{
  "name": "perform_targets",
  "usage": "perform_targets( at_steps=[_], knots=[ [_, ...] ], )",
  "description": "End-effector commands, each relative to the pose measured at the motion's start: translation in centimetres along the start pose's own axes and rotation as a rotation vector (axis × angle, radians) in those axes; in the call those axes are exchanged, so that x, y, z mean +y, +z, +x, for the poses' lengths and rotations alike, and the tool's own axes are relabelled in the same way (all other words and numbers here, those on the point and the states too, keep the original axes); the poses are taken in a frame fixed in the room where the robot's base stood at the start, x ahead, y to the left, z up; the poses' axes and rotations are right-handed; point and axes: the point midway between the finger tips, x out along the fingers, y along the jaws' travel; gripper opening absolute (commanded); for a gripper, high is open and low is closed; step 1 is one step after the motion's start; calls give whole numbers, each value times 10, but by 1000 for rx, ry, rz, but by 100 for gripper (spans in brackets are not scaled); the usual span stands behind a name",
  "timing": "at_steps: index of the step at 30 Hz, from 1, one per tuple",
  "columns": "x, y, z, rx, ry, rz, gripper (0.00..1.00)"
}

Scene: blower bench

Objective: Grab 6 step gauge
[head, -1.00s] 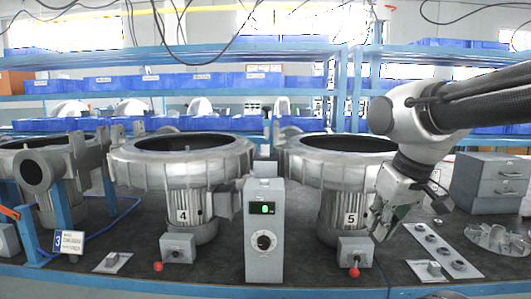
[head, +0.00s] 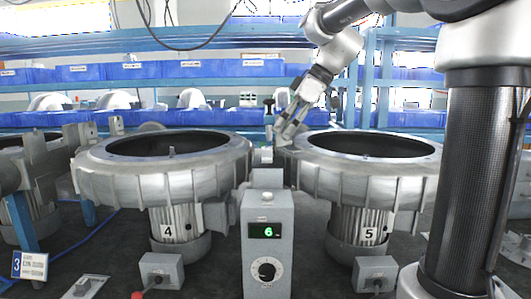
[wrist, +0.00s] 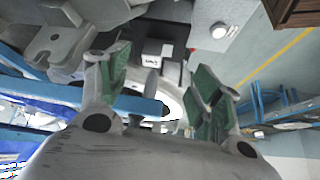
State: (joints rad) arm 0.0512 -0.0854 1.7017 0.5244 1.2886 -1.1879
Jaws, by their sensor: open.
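I cannot pick out a step gauge for certain in either view. A grey control box (head: 267,240) with a dial and a green lit display reading 6 stands upright between two blowers. My gripper (head: 286,132) is open and points down behind the box, near the gap between the blower rims. In the wrist view its green-padded fingers (wrist: 160,85) are spread apart. A narrow grey pointed piece (wrist: 151,83) and a small white box with dark marks (wrist: 158,52) show between them, and I cannot tell what they are. Nothing is visibly held.
Blower 4 (head: 165,185) is on the left and blower 5 (head: 362,182) on the right, close to the gripper. Small switch boxes stand before them. Blue shelving (head: 200,69) with bins runs behind. A number 3 sign (head: 30,265) is at left.

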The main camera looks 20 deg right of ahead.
Motion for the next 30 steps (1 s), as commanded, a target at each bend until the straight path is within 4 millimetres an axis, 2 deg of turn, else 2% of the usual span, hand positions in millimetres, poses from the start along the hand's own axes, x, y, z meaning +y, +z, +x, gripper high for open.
perform_targets(
  at_steps=[5,18,26,30],
  knots=[
    [2,-2,15,3,-6,-14,65],
    [3,-6,74,3,-5,-12,65],
    [4,-6,78,4,-2,-11,65],
    [4,-6,78,3,-2,-11,43]
  ],
)
